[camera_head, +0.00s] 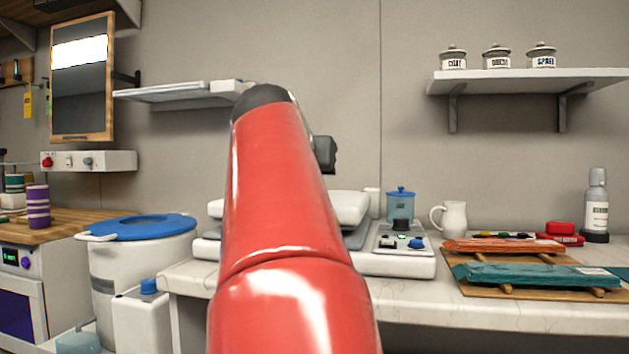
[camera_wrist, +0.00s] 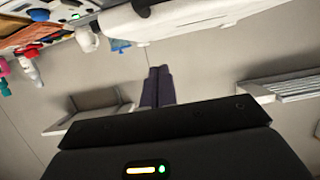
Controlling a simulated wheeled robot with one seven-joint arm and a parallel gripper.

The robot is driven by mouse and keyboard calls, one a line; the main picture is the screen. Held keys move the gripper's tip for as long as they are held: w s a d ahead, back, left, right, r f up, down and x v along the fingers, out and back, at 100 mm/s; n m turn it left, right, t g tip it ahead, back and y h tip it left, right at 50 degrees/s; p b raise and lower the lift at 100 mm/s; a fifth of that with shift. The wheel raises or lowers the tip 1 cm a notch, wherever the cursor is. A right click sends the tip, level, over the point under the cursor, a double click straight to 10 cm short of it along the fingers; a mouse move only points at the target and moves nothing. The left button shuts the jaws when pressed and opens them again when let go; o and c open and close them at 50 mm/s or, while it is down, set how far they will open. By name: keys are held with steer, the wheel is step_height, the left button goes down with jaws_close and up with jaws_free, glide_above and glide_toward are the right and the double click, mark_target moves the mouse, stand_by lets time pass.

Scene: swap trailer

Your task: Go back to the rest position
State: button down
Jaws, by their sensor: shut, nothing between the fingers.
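My gripper (camera_wrist: 158,86) shows in the wrist view as two dark fingers side by side and touching, with nothing between them. They stand out in front of the bare wall, clear of the counter and both shelves. In the head view my red arm rises through the middle of the picture and hides part of the counter. Only a small dark part of the arm's end shows behind it on the right, and the fingers cannot be made out there.
The white counter (camera_head: 480,313) holds a blue-lidded jar (camera_head: 400,207), a white jug (camera_head: 451,219), a teal packet (camera_head: 535,275) and a dark-based bottle (camera_head: 596,203). Shelves hang at right (camera_head: 530,76) and left (camera_head: 170,95). A blue-lidded bin (camera_head: 140,262) stands left. Wall space between the shelves is free.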

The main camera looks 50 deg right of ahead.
steer(key=v, duration=0.5)
steer(key=shift+a+f, duration=0.2)
steer(key=shift+a, duration=0.1)
steer(key=w+a+f+n+t+y+p, duration=0.1)
steer(key=w+a+f+n+y, duration=0.25)
steer(key=a+f, duration=0.45)
steer(key=w+a+f+n+t+y+p, duration=0.1)
steer(key=w+a+f+n+y+p, duration=0.2)
steer(key=a+f, duration=0.45)
steer(key=s+a+f+n+y, duration=0.2)
steer(key=s+a+f, duration=0.1)
steer(key=f, duration=0.5)
steer(key=s+a+f+n+g+y, duration=0.1)
steer(key=s+a+f+n+y, duration=0.1)
steer(key=a+f, duration=0.4)
steer(key=s+a+f+n+g+y, duration=0.1)
steer(key=s+a+f+n+y, duration=0.1)
steer(key=f, duration=0.8)
steer(key=s+a+n, duration=0.1)
steer(key=s+a, duration=0.1)
steer(key=a, duration=0.1)
steer(key=shift+s+p, duration=0.25)
steer(key=shift+p, duration=0.15)
steer(key=shift+y, duration=0.25)
